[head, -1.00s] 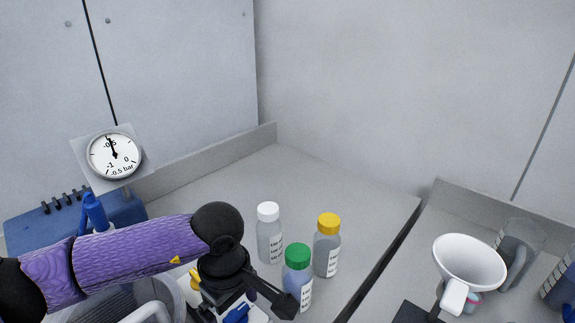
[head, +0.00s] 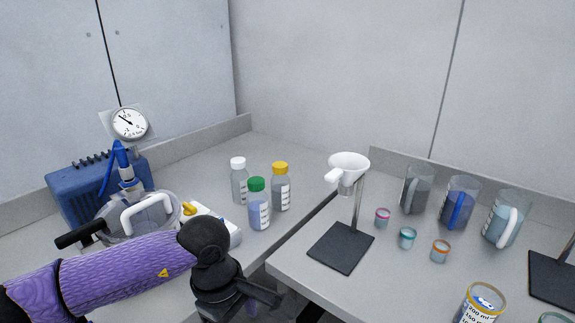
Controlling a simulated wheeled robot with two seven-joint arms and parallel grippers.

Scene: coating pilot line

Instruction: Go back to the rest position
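My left arm comes in from the lower left of the head view in a purple sleeve. Its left gripper (head: 258,300) is at the bottom middle, in front of the near table edge and below the bottles. A dark finger points right; the other fingertip is not clear, so I cannot tell if it is open. Something faint and bluish shows below the finger, too unclear to name. My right gripper is not in view.
White-capped (head: 239,182), green-capped (head: 257,204) and yellow-capped (head: 280,187) bottles stand on the left table. A clear vessel (head: 160,222) and gauge (head: 129,124) are at left. A funnel stand (head: 341,248), jugs (head: 457,203) and small jars (head: 407,238) occupy the right table.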

